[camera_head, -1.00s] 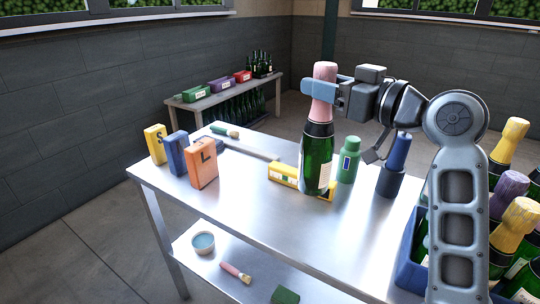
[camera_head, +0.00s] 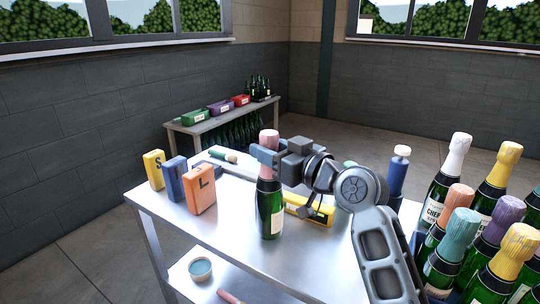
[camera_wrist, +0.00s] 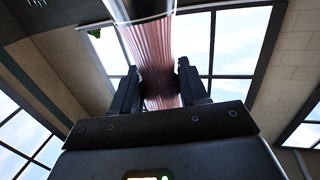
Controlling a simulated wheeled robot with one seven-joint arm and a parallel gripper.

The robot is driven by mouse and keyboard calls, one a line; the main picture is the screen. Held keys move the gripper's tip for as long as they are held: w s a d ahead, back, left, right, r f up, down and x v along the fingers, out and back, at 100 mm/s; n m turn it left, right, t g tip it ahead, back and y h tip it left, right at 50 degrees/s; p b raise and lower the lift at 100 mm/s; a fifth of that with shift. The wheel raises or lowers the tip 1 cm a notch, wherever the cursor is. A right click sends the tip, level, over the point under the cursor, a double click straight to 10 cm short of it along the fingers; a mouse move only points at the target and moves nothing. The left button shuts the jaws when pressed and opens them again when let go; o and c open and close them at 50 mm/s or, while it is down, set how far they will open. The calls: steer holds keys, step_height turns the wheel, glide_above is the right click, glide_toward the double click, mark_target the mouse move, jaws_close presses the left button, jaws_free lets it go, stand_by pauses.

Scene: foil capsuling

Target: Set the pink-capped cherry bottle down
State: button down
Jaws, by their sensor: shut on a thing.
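The pink-capped green bottle (camera_head: 270,208) is upright over the front part of the steel table (camera_head: 225,215), left of a yellow box (camera_head: 312,209). My gripper (camera_head: 266,157) comes from the right and is shut on its pink foil neck. In the wrist view the pleated pink foil (camera_wrist: 152,50) is between the two fingers (camera_wrist: 160,92). The bottle's base looks very close to the tabletop; I cannot tell whether it touches. Any cherry mark on the label is too small to read.
Blocks marked S (camera_head: 154,170) and L (camera_head: 200,188), with a blue block (camera_head: 175,178) between, stand at the table's left. A blue tool (camera_head: 396,175) stands at right. Several foil-capped bottles (camera_head: 462,225) crowd the right side. Bare tabletop lies left of the bottle.

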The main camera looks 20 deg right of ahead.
steer(key=shift+f, duration=0.65)
steer(key=shift+f, duration=0.1)
steer(key=c, duration=0.6)
jaws_free()
steer(key=b+v, duration=0.1)
steer(key=v, duration=1.1)
